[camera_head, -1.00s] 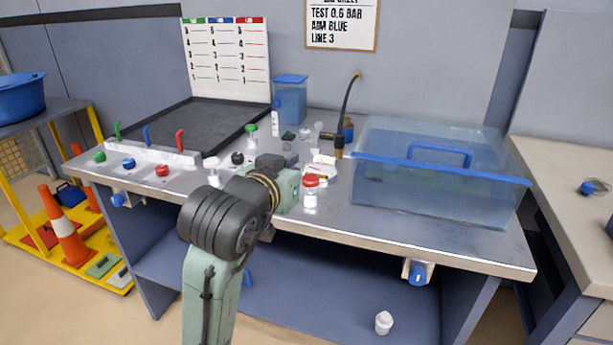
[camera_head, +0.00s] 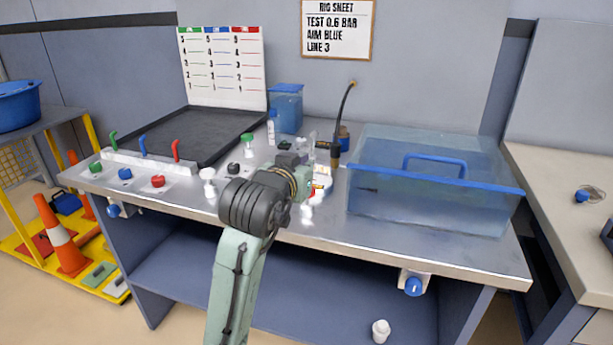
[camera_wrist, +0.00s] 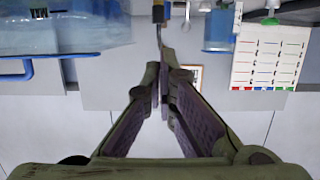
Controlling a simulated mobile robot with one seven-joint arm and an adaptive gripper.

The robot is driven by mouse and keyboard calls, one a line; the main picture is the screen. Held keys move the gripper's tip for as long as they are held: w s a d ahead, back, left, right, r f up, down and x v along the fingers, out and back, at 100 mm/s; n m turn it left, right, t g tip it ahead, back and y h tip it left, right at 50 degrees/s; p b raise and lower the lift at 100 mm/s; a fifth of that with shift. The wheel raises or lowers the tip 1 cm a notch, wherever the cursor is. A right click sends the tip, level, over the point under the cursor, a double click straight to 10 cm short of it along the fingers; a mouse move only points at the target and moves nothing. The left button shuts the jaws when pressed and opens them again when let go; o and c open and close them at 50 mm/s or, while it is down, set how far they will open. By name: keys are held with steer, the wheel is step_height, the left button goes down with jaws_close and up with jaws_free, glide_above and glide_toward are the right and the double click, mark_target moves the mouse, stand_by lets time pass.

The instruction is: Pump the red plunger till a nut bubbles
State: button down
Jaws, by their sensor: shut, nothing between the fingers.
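The red plunger (camera_head: 158,181) is a red round knob on a pale plate near the bench's front left, to the right of a blue knob (camera_head: 125,174) and a green knob (camera_head: 96,168). A red lever (camera_head: 175,150) stands behind it. My gripper (camera_wrist: 165,68) is shut and empty in the wrist view, which looks upside down towards the wall. In the head view my wrist hides the fingers; it is over the middle of the bench, well right of the red plunger and apart from it. I cannot make out any nut or bubbles.
A clear blue tank (camera_head: 435,205) with a handled lid stands at the right. A black tray (camera_head: 200,135) and a marked chart (camera_head: 222,70) are at the back left. Small bottles and a dark upright hose (camera_head: 343,115) are mid-bench. A sheet (camera_head: 338,30) hangs on the wall.

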steer(key=f, duration=0.2)
steer(key=w+f, duration=0.1)
steer(key=f, duration=0.1)
steer(key=shift+d+f+p, duration=0.15)
steer(key=shift+d+p, duration=0.05)
steer(key=shift+p, duration=0.1)
